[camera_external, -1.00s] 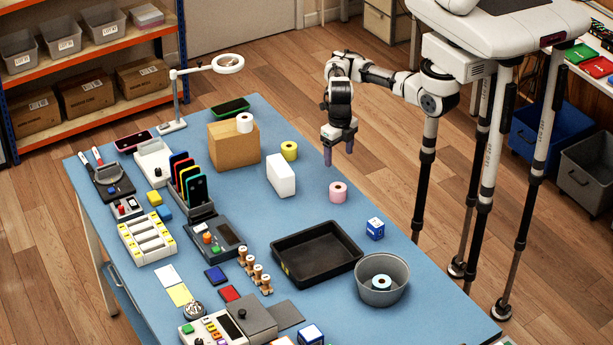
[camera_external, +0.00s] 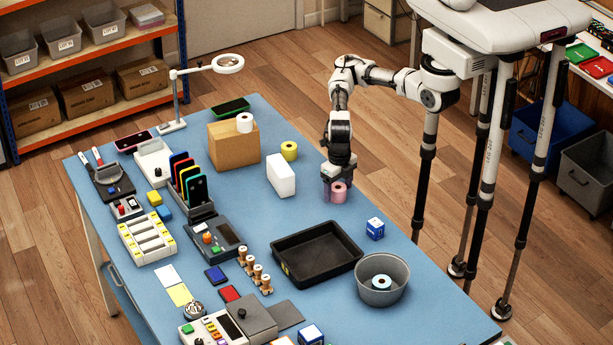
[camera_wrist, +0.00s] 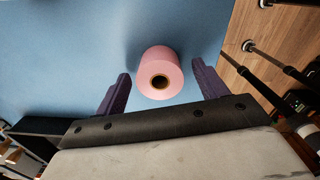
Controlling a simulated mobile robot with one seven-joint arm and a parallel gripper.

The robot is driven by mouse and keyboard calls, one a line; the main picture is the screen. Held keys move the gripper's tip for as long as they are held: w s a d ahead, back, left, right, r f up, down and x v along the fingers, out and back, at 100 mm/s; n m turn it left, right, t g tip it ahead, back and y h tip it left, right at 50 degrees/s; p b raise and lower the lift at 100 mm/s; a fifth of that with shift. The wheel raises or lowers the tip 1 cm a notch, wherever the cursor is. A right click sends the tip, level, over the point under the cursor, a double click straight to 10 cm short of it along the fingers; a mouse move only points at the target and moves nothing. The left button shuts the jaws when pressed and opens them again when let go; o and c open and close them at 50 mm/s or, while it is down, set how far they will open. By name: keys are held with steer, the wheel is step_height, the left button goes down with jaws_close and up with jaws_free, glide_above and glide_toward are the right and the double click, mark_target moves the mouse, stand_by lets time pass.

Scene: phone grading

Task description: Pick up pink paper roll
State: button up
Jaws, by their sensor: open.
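The pink paper roll (camera_external: 339,192) stands upright on the blue table (camera_external: 385,262), near its right edge. My gripper (camera_external: 336,190) is lowered right at the roll, with its purple fingers low beside it. In the wrist view the pink paper roll (camera_wrist: 160,74) lies between and slightly beyond the open fingers of my gripper (camera_wrist: 158,84). Its dark core hole faces the camera. A gap shows between the roll and each finger. The far side of the roll is hidden in the wrist view.
A white box (camera_external: 281,175) and a yellow roll (camera_external: 289,150) stand to the left of the roll. A black tray (camera_external: 318,285), a blue-white cube (camera_external: 375,228) and a grey bowl (camera_external: 365,297) with a blue roll lie nearer the camera. The table's right edge is close.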

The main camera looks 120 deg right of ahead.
steer(key=shift+f, duration=0.35)
steer(key=c, duration=1.1)
steer(key=shift+r, duration=0.1)
